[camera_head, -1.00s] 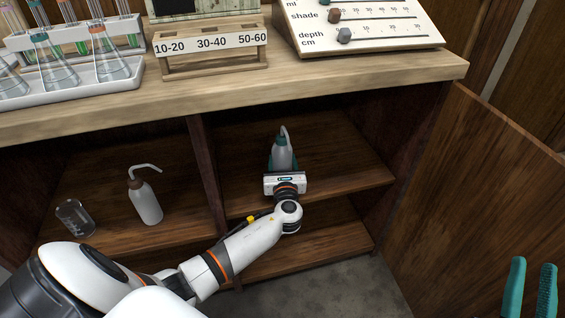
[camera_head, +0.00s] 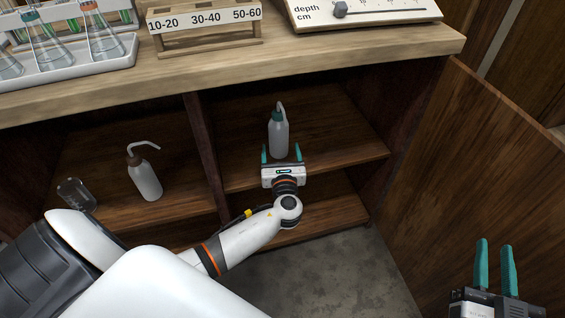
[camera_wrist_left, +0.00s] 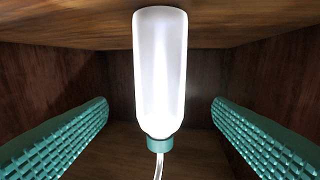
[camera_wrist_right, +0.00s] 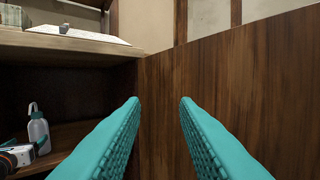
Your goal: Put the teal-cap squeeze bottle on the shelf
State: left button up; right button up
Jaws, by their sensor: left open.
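The teal-cap squeeze bottle (camera_head: 279,139) stands upright on the right compartment's shelf (camera_head: 335,142) in the head view. My left gripper (camera_head: 282,155) is open in front of it, its teal fingers apart. In the left wrist view the bottle (camera_wrist_left: 160,75) appears upside down, centred between the fingers with clear gaps on both sides. The right wrist view also shows the bottle (camera_wrist_right: 38,135) on the shelf. My right gripper (camera_head: 495,268) is open and empty at the lower right of the head view, beside the cabinet door.
A brown-cap squeeze bottle (camera_head: 145,178) and a glass beaker (camera_head: 76,194) stand in the left compartment, behind a divider (camera_head: 205,150). The open door (camera_head: 475,170) is on the right. The benchtop (camera_head: 300,55) above holds a rack, flasks and a slider panel.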

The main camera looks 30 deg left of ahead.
pick_arm(q)
jog(key=s+d+n+g+h+p, duration=0.1)
jog(key=s+d+n+h, duration=0.8)
jog(key=d+n, duration=0.35)
jog(key=s+d+r+n+t+h, duration=0.1)
jog(key=s+d+r+n+h, duration=0.1)
jog(key=r+n, duration=0.4)
jog(key=s+d+r+n+t+h, duration=0.1)
jog(key=s+d+r+n+h, duration=0.2)
jog(key=r+n, duration=0.3)
jog(key=shift+s+d+r+n+h, duration=0.15)
jog(key=shift+s+d+n+h, duration=0.15)
jog(key=shift+s+d+n, duration=0.4)
pick_arm(e)
jog(key=f+g, duration=0.2)
jog(key=f, duration=0.1)
jog(key=d+f+g+h, duration=0.1)
jog(key=f, duration=0.1)
jog(key=shift+s+f+g, duration=0.1)
jog(key=shift+s+g, duration=0.2)
jog(key=shift+g, duration=0.1)
